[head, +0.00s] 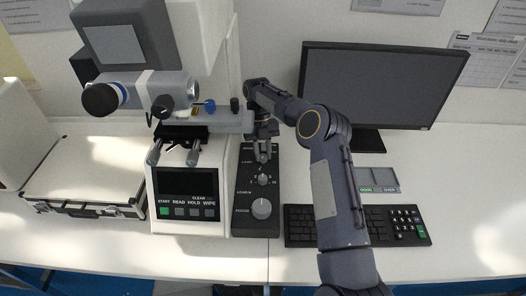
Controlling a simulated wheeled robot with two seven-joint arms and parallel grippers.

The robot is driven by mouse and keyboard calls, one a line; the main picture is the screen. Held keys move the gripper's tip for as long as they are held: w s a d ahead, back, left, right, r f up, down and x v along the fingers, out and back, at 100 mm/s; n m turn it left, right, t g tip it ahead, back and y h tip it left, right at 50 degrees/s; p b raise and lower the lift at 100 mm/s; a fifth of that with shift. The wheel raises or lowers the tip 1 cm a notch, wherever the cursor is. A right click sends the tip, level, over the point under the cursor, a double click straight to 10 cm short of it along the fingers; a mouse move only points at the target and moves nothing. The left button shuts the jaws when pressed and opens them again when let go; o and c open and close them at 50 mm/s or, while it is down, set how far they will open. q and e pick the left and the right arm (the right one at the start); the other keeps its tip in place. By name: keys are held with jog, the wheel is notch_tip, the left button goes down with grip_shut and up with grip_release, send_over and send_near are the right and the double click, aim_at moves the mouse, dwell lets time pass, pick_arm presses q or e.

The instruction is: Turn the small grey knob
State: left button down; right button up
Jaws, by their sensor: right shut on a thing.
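A dark control panel (245,222) carries a column of knobs. A large grey knob (261,208) is at its near end and a smaller grey knob (263,180) is in the middle. My right gripper (262,155) points down over the panel's far end, its fingers shut around the small grey knob there. The fingers mostly hide this knob, so its turn angle cannot be read. My left gripper is not in view.
A hardness tester (185,215) with a screen and buttons stands left of the panel. A silver case (85,175) lies at the left. The front right tabletop is clear.

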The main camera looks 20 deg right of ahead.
dwell(0.3)
jog(key=o, duration=1)
jog(key=shift+w+r, duration=0.2)
jog(key=shift+r, duration=0.1)
jog(key=v, duration=0.5)
jog(key=shift+r, duration=0.15)
jog(key=shift+p+v, duration=0.75)
jog(key=shift+v, duration=0.15)
